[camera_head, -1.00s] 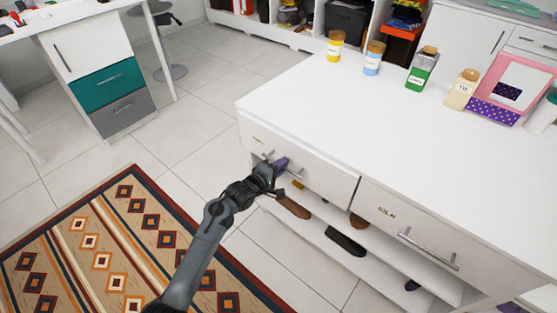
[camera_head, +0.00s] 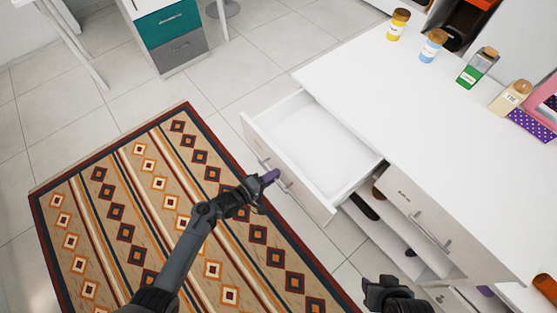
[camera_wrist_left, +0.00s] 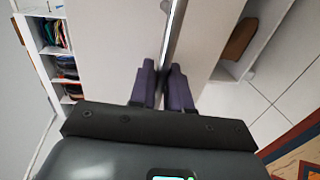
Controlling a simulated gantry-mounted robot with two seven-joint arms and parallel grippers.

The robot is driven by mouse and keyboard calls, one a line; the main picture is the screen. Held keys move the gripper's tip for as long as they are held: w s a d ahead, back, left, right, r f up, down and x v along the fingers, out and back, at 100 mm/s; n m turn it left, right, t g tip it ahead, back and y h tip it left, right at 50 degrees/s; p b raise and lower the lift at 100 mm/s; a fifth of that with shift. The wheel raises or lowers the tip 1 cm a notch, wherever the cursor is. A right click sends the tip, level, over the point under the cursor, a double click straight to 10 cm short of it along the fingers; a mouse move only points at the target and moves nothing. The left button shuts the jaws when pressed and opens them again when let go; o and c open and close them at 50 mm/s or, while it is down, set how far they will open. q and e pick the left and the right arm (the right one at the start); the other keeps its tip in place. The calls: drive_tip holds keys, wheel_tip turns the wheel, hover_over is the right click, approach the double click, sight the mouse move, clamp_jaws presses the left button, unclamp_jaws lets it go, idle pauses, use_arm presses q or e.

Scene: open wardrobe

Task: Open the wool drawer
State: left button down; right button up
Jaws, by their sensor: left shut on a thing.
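The pulled-out white drawer (camera_head: 318,135) sticks out from the left part of the white table's front. Its inside looks empty, and any label on its front is not readable now. My left gripper (camera_head: 268,179), with purple fingertips, is at the metal handle (camera_head: 285,184) on the drawer front. In the left wrist view the left gripper (camera_wrist_left: 163,88) is shut on the bar handle (camera_wrist_left: 174,32), which runs between the two fingers. My right gripper (camera_head: 393,288) shows at the bottom edge, apart from the drawers; its fingertips are unclear.
A closed labelled drawer (camera_head: 415,215) sits to the right, with open shelves (camera_head: 385,230) below. Several jars, including a yellow one (camera_head: 397,25), stand on the tabletop (camera_head: 400,110). A patterned rug (camera_head: 150,200) covers the floor at left. A teal-and-grey cabinet (camera_head: 170,32) stands behind.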

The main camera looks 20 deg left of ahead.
use_arm(q)
drive_tip(key=shift+s+a, duration=0.35)
drive_tip(key=shift+s, duration=0.2)
drive_tip(key=c, duration=1.3)
unclamp_jaws()
drive_tip(key=shift+c, duration=0.2)
drive_tip(key=p+v, duration=0.3)
drive_tip(key=v, duration=0.7)
drive_tip(key=shift+s+a+r+p, duration=0.15)
drive_tip(key=shift+s+a+p, duration=0.15)
drive_tip(key=shift+p, duration=0.1)
